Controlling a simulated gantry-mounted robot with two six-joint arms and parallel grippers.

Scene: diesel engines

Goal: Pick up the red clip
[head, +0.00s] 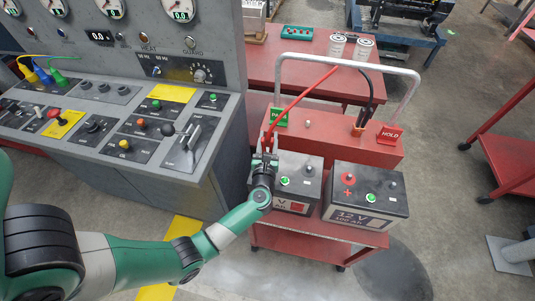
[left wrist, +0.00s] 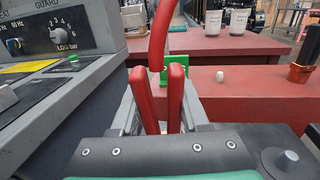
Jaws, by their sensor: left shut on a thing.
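The red clip (left wrist: 175,90) shows in the left wrist view as two red handles between my left gripper's fingers. My left gripper (head: 265,147) is shut on it, and the clip is mostly hidden by the gripper in the head view. A red cable (head: 304,99) runs from the clip up to the right, to the cart's handle. In the left wrist view the cable (left wrist: 160,38) rises from the clip. The gripper is above the left battery's back edge, beside the green sign (head: 278,117). I cannot tell whether the clip touches the cart. My right gripper is out of view.
The red cart (head: 335,145) carries two batteries, the right one (head: 366,194) marked 12 V. A black clip (head: 358,129) with its black cable stands in a copper cup near the red HOLD sign (head: 389,135). The grey control console (head: 150,170) borders the left side.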

